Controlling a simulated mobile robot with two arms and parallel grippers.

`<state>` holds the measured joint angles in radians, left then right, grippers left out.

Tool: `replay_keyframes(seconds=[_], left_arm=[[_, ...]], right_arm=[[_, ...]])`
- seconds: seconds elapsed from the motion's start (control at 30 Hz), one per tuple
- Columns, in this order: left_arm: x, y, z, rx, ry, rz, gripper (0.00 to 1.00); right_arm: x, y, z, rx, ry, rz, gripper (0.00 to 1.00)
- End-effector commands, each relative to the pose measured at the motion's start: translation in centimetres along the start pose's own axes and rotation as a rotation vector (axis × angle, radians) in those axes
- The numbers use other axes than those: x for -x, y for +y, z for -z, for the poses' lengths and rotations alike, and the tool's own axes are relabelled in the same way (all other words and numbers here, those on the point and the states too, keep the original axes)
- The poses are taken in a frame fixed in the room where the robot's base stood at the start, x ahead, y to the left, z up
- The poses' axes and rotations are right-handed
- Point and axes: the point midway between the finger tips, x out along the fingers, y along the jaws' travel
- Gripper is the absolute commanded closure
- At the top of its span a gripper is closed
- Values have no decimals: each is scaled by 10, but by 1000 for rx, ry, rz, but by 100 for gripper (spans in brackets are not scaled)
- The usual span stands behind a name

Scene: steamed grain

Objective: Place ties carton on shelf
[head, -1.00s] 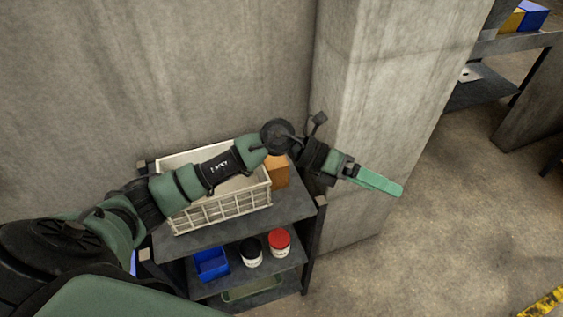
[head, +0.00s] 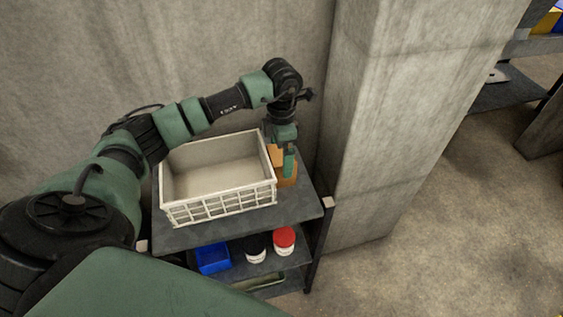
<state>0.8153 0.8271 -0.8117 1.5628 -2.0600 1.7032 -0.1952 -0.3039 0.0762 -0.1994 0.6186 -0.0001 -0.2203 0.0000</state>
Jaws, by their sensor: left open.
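An orange-brown carton (head: 287,182) stands on the top shelf (head: 237,226) of a dark shelf unit, just right of a white crate. No label on it can be read. My left gripper (head: 289,163) points down at the carton and hides part of it. Its jaws are open. I cannot tell whether the fingers touch the carton or only stand in front of it. My right gripper is not in view.
The empty-looking white crate (head: 220,206) fills most of the top shelf. Below stand a blue bin (head: 212,258), a dark-lidded jar (head: 256,248) and a red-lidded jar (head: 284,240). A concrete pillar (head: 375,130) rises close on the right.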

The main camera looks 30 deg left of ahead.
Motion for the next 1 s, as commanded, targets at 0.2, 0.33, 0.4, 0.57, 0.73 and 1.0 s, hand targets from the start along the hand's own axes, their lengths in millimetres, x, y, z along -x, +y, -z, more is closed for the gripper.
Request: replay_keyframes(seconds=[0.2,0.33,0.4,0.57,0.73,1.0], left_arm=[[-27,1,0,0,0,2,0],[-32,2,0,0,0,1,0],[-32,2,0,0,0,0,0],[-32,2,0,0,0,0,22],[-32,2,0,0,-1,0,70],[-30,2,-1,0,-2,-1,79]], right_arm=[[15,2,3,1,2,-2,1],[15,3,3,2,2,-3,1],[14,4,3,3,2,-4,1],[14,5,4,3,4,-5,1],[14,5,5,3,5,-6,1],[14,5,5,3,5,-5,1]])
